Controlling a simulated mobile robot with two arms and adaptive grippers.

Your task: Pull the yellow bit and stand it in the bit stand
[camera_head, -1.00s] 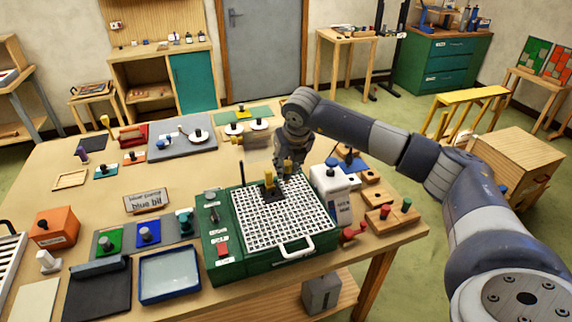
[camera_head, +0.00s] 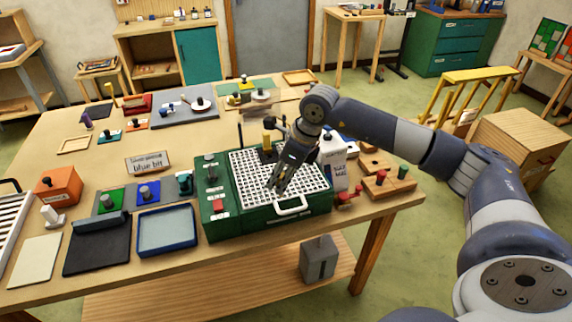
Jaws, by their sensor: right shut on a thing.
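My right gripper (camera_head: 279,184) is shut above the front half of the white grid top (camera_head: 252,190) of the green grinder (camera_head: 224,226). Its dark fingers point down and toward me. They close on a small piece that hardly shows; it seems to be the yellow bit. A yellow upright part (camera_head: 267,141) on a black base stands at the back of the grid, apart from the fingers. A wooden block with a green and a red peg (camera_head: 392,187) lies right of the grinder and looks like the bit stand. My left gripper is not in view.
A white bottle-like container (camera_head: 333,165) stands between the grinder and the wooden blocks. A blue tray (camera_head: 167,229) and a dark mat (camera_head: 97,246) lie left of the grinder. A sign reading "blue bit" (camera_head: 148,163) stands behind them.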

